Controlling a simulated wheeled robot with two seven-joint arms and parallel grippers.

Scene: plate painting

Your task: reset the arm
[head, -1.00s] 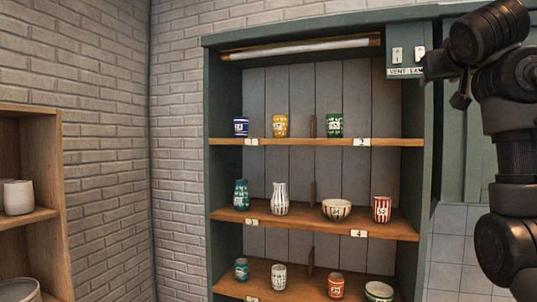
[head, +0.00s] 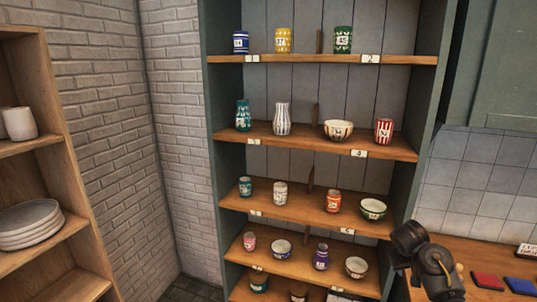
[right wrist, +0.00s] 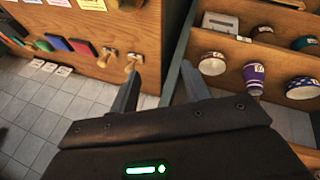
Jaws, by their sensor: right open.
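My right arm (head: 430,265) shows dark at the lower right of the head view, in front of the counter beside the shelf unit. Its fingertips cannot be made out there. In the right wrist view my right gripper (right wrist: 160,88) has its two fingers spread apart with nothing between them. Beyond the fingers lie the counter side and the shelf edge. My left arm and gripper are in neither view.
A green cabinet (head: 222,140) holds numbered shelves of painted cups, vases and bowls. A wooden rack (head: 70,185) with stacked plates (head: 30,225) stands left. The counter (head: 455,252) carries a red pad (head: 487,281) and a blue pad (head: 521,286). Stamps (right wrist: 133,62) show in the wrist view.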

